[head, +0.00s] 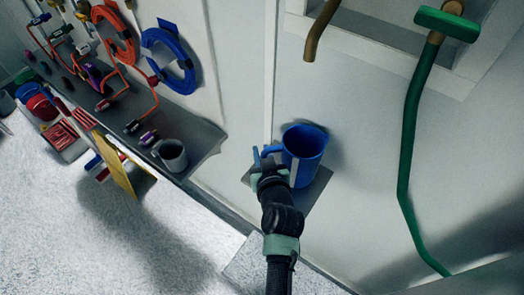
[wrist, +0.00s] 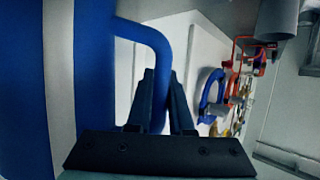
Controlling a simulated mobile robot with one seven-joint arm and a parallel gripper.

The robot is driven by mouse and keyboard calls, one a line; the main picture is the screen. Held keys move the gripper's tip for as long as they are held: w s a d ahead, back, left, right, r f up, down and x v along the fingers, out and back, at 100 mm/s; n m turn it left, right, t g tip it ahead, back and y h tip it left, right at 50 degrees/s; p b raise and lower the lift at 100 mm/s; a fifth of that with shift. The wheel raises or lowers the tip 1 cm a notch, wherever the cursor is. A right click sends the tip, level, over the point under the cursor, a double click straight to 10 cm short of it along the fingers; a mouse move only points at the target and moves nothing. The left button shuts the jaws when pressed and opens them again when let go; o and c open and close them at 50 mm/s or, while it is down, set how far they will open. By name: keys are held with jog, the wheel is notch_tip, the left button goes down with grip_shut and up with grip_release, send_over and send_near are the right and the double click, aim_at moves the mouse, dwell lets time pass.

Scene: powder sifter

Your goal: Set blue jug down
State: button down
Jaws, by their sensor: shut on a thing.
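The blue jug (head: 305,145) stands upright in the head view, over a small grey shelf (head: 314,193) against the white wall. From this angle I cannot tell whether its base touches the shelf. My gripper (head: 264,158) is at the jug's left side, at its handle. In the wrist view the jug's blue wall (wrist: 98,60) fills the left, and its handle curves down between the fingers of my gripper (wrist: 160,100). The gripper is shut on the handle. The jug's lower part is partly hidden by my arm in the head view.
A grey mug (head: 172,155) stands on a dark shelf (head: 188,120) at left, below hanging blue (head: 170,60) and orange cables. A green hose (head: 408,160) hangs at right, with a brown spout (head: 318,35) above the jug. The wall between jug and hose is clear.

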jog(key=shift+f, duration=0.2)
jog(key=c, duration=0.8)
grip_release()
jog(key=shift+r, duration=0.1)
jog(key=b+v, duration=0.2)
jog(key=v, duration=1)
jog(key=shift+r, duration=0.15)
